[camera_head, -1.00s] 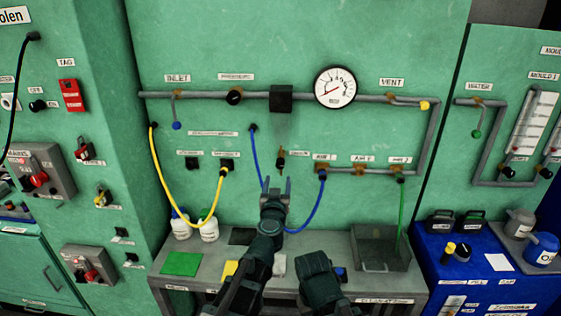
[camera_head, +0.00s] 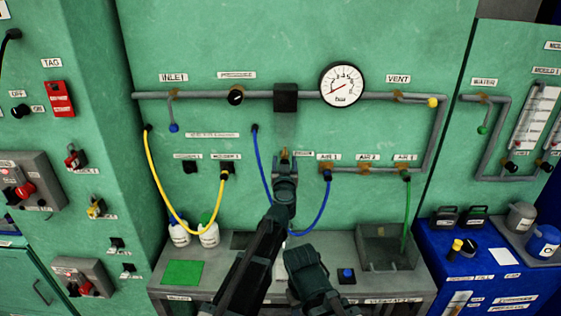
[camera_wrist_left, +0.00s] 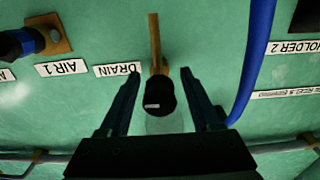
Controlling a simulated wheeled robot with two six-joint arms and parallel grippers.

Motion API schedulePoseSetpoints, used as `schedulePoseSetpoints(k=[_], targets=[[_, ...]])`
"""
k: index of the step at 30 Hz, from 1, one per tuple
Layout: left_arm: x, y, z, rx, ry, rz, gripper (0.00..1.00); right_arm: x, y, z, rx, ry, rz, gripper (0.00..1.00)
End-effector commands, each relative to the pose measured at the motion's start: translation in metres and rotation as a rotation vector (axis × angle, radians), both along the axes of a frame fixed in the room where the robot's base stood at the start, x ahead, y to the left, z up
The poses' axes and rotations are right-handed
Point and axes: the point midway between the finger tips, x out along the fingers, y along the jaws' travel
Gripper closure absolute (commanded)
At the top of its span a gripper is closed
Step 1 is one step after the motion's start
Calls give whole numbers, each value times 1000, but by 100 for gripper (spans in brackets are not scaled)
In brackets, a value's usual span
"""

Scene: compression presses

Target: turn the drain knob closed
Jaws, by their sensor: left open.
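The drain knob (camera_wrist_left: 159,97) is a dark round knob in front of a brass stem on the green panel, beside the DRAIN label (camera_wrist_left: 117,69). In the left wrist view, it lies between the two fingers of my left gripper (camera_wrist_left: 157,80). The fingers stand apart with a gap on each side of it. In the head view, my left gripper (camera_head: 285,158) is in front of the fitting, and only the brass top (camera_head: 285,152) shows above it. No fingers of my right gripper can be made out.
A blue hose (camera_head: 264,180) hangs just left of my left gripper and loops under it to AIR 1. A yellow hose (camera_head: 158,190) hangs further left. A pipe with a gauge (camera_head: 342,84) runs above. A bench (camera_head: 215,270) with bottles and a sink stands below.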

Motion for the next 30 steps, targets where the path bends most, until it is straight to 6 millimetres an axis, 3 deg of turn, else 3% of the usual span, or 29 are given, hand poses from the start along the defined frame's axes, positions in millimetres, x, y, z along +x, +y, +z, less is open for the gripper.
schedulePoseSetpoints(k=[5,16,30], targets=[[0,0,0,0,0,0,36,0,0,0,0,0,0,50],[0,0,0,0,0,0,100,0,0,0,0,0,0,50],[0,1,0,-79,0,0,100,0,0,0,0,0,0,50]])
